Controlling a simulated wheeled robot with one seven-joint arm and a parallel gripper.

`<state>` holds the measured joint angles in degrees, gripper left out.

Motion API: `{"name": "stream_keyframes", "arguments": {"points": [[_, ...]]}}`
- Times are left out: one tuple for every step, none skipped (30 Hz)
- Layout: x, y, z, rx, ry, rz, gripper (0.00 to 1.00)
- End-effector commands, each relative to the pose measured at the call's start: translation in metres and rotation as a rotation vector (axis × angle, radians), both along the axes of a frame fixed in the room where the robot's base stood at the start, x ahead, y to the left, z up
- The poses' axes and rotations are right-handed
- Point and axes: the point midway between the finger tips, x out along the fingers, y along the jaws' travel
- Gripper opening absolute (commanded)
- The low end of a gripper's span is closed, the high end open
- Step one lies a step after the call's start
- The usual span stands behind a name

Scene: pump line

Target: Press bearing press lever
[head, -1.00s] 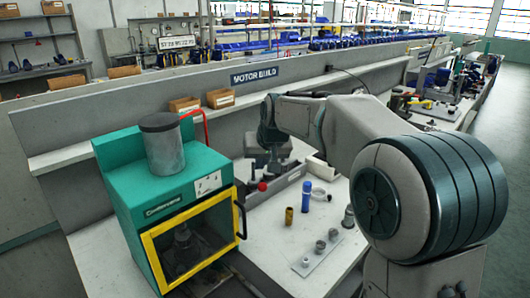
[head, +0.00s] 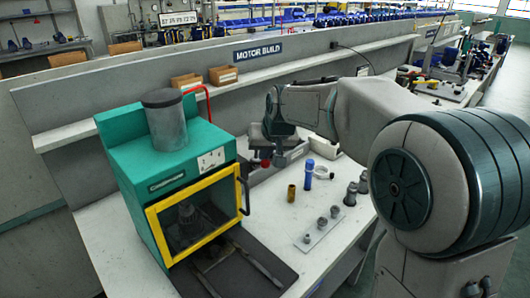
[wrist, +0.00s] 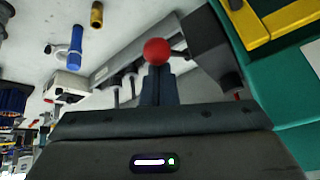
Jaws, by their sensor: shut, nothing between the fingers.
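The bearing press lever shows as a red ball knob (wrist: 156,51) in the wrist view, right at the tips of my gripper (wrist: 158,72). The two dark fingers are shut together with nothing between them. I cannot tell whether they touch the knob. In the head view the red knob (head: 265,163) sits low beside the green test cabinet, just under my gripper (head: 280,152). The arm hides much of the press there, and the lever's arm is hard to make out.
The green cabinet (head: 165,160) with its yellow-framed door stands left of the press. Boxes (head: 222,75) sit on the ledge behind.

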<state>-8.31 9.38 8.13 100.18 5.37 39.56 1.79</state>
Motion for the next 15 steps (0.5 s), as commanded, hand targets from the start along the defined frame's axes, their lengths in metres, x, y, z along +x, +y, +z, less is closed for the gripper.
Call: {"name": "stream_keyframes", "arguments": {"points": [[-0.0001, -0.0012, -0.0025, 0.003, -0.003, -0.002, 0.0], [-0.0001, -0.0019, -0.0033, 0.006, -0.006, -0.003, 0.0], [-0.0002, -0.003, -0.0045, 0.011, -0.01, -0.004, 0.0], [-0.0003, -0.004, -0.0054, 0.015, -0.014, -0.006, 0.0], [-0.0004, -0.0051, -0.006, 0.019, -0.018, -0.007, 0.0], [-0.0004, -0.0063, -0.0057, 0.023, -0.024, -0.009, 0.0], [-0.0004, -0.0067, -0.0053, 0.026, -0.026, -0.009, 0.0], [-0.0005, -0.007, -0.0047, 0.027, -0.027, -0.009, 0.0], [-0.0006, -0.0073, -0.0047, 0.029, -0.029, -0.01, 0.0], [-0.0006, -0.0077, -0.005, 0.031, -0.031, -0.01, 0.0], [-0.0007, -0.0081, -0.0053, 0.032, -0.033, -0.01, 0.0], [-0.0007, -0.0085, -0.0057, 0.034, -0.034, -0.011, 0.0], [-0.0007, -0.0089, -0.006, 0.037, -0.037, -0.011, 0.0], [-0.0008, -0.0093, -0.0063, 0.039, -0.038, -0.012, 0.0], [-0.0009, -0.0098, -0.0067, 0.041, -0.041, -0.013, 0.0]]}}
